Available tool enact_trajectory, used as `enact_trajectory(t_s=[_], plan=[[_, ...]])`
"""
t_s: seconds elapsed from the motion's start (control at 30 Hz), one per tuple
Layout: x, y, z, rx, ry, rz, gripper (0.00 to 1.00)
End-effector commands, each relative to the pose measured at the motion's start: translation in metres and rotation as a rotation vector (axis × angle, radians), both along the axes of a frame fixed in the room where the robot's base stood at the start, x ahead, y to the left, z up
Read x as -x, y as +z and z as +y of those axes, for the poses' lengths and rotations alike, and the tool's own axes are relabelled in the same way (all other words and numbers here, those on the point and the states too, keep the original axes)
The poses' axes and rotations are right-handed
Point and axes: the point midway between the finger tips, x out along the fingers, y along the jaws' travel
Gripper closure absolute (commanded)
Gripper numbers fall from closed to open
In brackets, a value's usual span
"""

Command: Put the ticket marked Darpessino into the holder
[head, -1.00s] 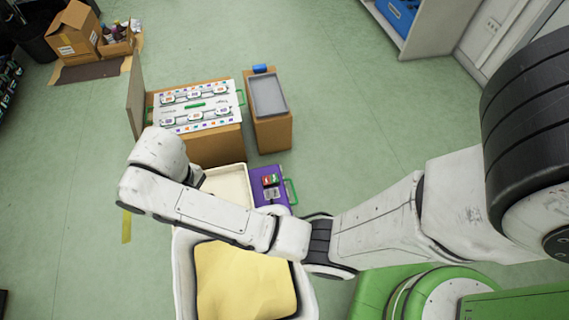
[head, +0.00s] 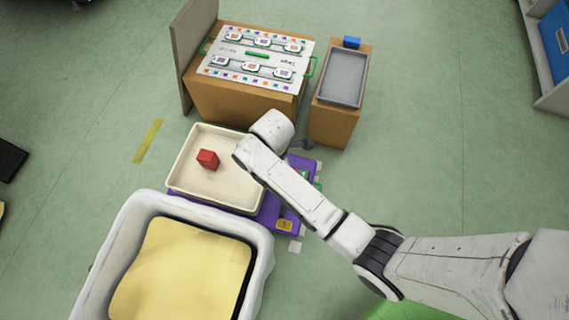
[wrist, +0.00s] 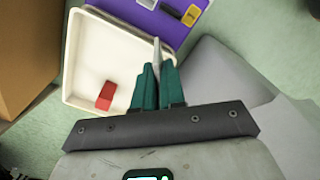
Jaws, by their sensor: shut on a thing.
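My gripper (wrist: 157,75) has teal fingers shut on a thin pale grey piece (wrist: 157,50), seen nearly edge-on. No marking on it can be read, so I cannot tell whether it is the Darpessino ticket. In the head view my wrist hides most of the gripper, which is over the purple surface beside the cream tray. A small red block (head: 207,159) lies in the cream tray (head: 190,190); it also shows in the wrist view (wrist: 105,96), left of my fingers. I cannot tell whether this block is the holder.
The purple surface (head: 266,212) carries small items, including a yellow-labelled one (head: 284,225), partly behind my arm. A white bin with yellow lining (head: 180,275) stands in front. Behind are a board with several cards (head: 257,54) on a box and a grey tray (head: 343,78). Floor is clear at right.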

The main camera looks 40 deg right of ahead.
Motion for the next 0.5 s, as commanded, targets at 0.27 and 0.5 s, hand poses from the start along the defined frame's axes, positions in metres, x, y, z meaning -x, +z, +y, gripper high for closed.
enact_trajectory(t_s=[0.27, 0.5], plan=[[0.022, -0.135, -0.002, 0.001, 0.544, 0.002, 1.00], [0.034, -0.186, -0.003, 0.002, 0.825, 0.000, 1.00]])
